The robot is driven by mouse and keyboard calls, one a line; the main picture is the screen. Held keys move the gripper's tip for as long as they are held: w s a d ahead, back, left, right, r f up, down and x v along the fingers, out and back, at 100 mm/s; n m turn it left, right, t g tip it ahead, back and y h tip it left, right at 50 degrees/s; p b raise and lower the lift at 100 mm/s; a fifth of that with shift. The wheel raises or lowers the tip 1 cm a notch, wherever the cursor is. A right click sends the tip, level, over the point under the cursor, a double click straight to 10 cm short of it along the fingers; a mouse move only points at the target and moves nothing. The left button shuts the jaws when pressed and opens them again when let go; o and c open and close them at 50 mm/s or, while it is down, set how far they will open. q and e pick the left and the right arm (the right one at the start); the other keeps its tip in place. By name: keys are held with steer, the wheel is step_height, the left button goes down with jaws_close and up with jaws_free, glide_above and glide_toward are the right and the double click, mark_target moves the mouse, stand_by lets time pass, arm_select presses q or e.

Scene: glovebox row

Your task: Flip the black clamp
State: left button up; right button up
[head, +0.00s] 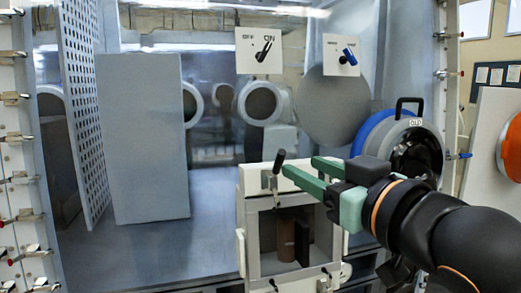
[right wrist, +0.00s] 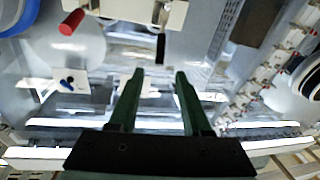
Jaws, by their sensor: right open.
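The black clamp (head: 279,161) is a short dark handle standing nearly upright on top of a white frame (head: 252,186) in the head view. In the right wrist view the black clamp (right wrist: 160,48) lies just beyond the fingertips, in line with the gap between them. My right gripper (head: 299,166) has green fingers that come in from the right, spread apart with nothing held. Its fingers also show in the right wrist view (right wrist: 159,73). One fingertip looks very close to the handle; contact cannot be told. My left gripper is not in view.
Behind the frame, two white plates carry a black switch (head: 263,51) and a blue switch (head: 349,56). A round blue-rimmed port (head: 377,131) with a black handle is behind my right arm. A grey panel (head: 143,140) stands at left. A red handle (right wrist: 72,22) shows in the wrist view.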

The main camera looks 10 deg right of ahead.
mark_target(278, 165)
steer(key=w+a, duration=0.2)
steer(key=w, duration=0.9)
steer(key=shift+w+p, duration=0.15)
steer(key=shift+p, duration=0.3)
steer(key=shift+a, duration=0.1)
jaws_close()
stand_by(0.6)
